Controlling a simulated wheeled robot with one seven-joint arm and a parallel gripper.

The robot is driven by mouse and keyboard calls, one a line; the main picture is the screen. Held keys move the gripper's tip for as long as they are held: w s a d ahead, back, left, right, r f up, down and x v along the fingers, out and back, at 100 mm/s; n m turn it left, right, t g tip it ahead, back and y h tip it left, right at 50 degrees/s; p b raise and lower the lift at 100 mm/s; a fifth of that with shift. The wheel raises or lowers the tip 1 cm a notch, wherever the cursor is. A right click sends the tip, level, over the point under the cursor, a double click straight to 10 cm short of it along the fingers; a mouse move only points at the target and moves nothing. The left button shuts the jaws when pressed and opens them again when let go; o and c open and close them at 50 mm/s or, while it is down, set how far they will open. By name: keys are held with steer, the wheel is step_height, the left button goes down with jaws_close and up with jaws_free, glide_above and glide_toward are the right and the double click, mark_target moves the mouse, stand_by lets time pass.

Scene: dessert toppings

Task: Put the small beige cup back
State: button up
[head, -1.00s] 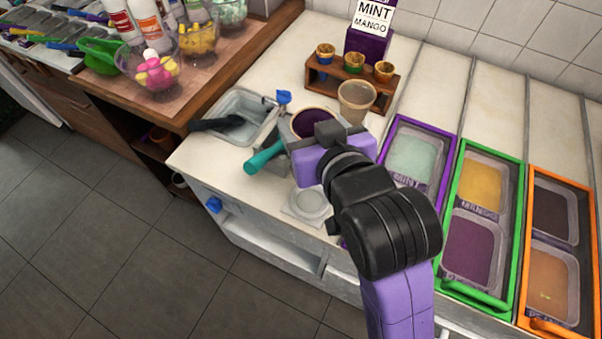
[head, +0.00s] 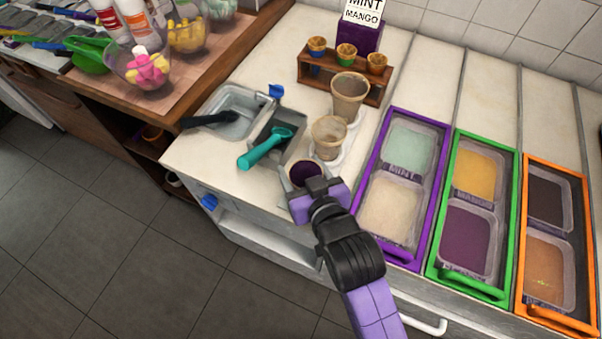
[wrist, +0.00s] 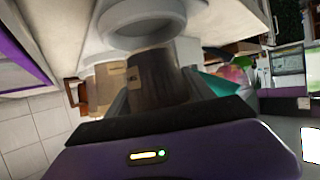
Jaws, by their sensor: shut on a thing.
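My gripper (head: 314,194) is shut on a small beige cup with a dark purple inside (head: 306,172). The cup looks upright. In the wrist view the held cup (wrist: 158,78) looks brown and shaded between the fingers. A white holder with round seats (wrist: 140,22) shows close to the cup's base; I cannot tell whether they touch. In the head view two other beige cups, a middle one (head: 329,136) and a larger far one (head: 350,92), stand in a row on the white holder (head: 352,142). The front seat is hidden by my gripper and the held cup.
Left of the cups is a metal tray (head: 270,124) with a teal scoop (head: 265,148). A purple-framed topping rack (head: 384,118) stands close to the right. A wooden cone stand (head: 320,75) is behind. The counter's front edge is near my gripper.

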steer(key=shift+f, duration=1.25)
steer(key=shift+f, duration=0.15)
steer(key=o, duration=1.6)
steer(key=shift+o, duration=0.2)
